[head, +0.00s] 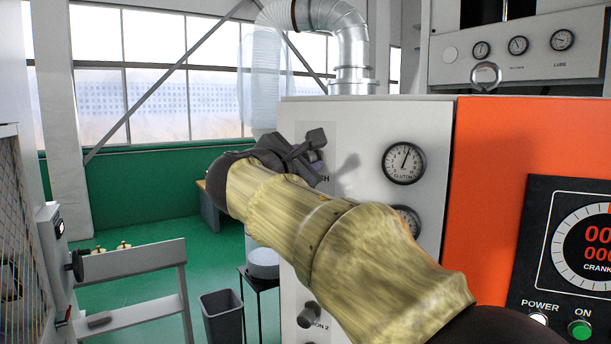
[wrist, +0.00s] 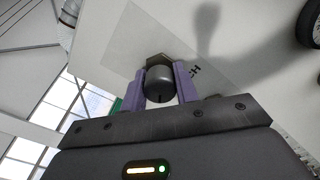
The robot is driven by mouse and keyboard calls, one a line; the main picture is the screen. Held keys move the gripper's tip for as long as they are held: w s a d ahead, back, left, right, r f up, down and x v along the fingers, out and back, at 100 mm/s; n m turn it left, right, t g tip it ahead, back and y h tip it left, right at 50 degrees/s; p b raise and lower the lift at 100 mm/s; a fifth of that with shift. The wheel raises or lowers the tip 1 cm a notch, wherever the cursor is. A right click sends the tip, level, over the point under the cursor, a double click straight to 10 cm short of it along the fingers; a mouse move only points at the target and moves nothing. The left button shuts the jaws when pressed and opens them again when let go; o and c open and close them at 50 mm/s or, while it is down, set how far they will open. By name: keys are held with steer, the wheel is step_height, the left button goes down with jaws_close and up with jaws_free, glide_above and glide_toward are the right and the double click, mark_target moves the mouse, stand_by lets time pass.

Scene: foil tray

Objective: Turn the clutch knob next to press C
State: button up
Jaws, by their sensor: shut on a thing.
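In the wrist view a dark, round clutch knob (wrist: 160,85) with a small dark mark on its face sits between the two purple fingers of my gripper (wrist: 161,78). The fingers are shut on it from both sides. The knob is on a pale panel, with a partly covered label ending in "CH" beside it. In the head view my gripper (head: 314,158) is at the left part of the white press panel (head: 345,200); my arm hides the knob there. No press letter is readable.
A round gauge marked clutch (head: 404,163) is right of my gripper, with another gauge (head: 408,220) partly behind my arm. A lower black knob (head: 308,316) is on the same panel. An orange panel (head: 490,180) stands right; a grey bin (head: 222,317) is on the floor left.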

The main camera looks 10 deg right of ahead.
steer(key=shift+m, duration=0.4)
steer(key=o, duration=1)
steer(key=shift+s+a+b, duration=0.1)
steer(key=shift+b, duration=0.2)
steer(key=b+v, duration=0.4)
steer(key=v, duration=1.3)
steer(key=shift+s, duration=0.1)
stand_by(1.0)
